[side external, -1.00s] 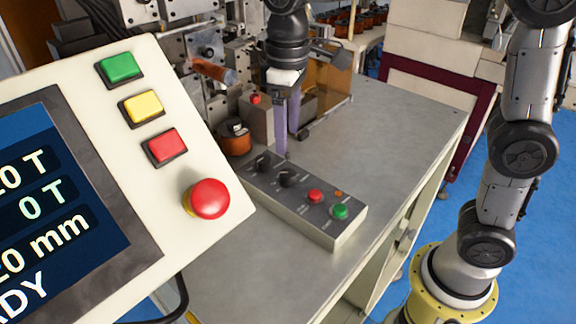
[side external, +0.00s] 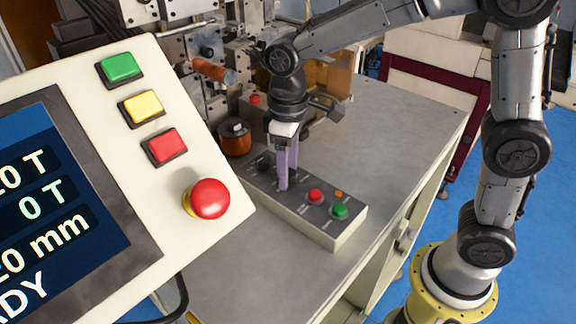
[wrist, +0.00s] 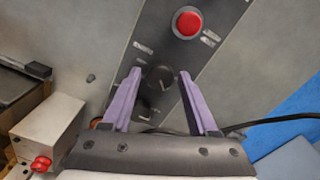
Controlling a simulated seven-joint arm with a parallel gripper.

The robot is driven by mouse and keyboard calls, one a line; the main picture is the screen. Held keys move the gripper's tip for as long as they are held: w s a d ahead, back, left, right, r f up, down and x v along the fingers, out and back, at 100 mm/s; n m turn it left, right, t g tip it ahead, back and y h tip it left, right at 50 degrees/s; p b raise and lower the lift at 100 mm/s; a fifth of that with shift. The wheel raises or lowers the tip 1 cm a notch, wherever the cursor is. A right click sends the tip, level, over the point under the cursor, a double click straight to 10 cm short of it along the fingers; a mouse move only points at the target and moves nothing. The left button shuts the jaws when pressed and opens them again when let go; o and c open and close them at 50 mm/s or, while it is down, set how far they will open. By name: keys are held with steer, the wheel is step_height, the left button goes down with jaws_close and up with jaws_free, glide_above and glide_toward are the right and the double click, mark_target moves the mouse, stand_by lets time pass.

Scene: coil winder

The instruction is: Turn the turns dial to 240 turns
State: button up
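My gripper (side external: 286,186) points down over the control box (side external: 330,232). In the wrist view, my gripper (wrist: 160,76) is open, with one purple finger on each side of a round black dial (wrist: 159,80). A gap shows between the dial and each finger. The fingers hide this dial in the side view. A second black dial (side external: 263,164) sits to its left on the box. The dial labels are too small to read, so I cannot tell which is the turns dial. The screen (side external: 60,215) is cut off and shows part of a number ending "0 T", then "0 T".
On the same box are a red button (side external: 315,196) and a green button (side external: 340,211). A copper coil (side external: 235,138) and winder parts stand behind. A panel with a red emergency knob (side external: 208,199) fills the left foreground. The table right of the box is clear.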

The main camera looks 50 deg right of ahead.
jaws_close()
steer(key=m, duration=0.4)
steer(key=shift+m, duration=0.3)
steer(key=m, duration=0.4)
steer(key=shift+r, duration=0.1)
steer(key=shift+m, duration=0.3)
stand_by(0.4)
steer(key=shift+o, duration=1.5)
jaws_free()
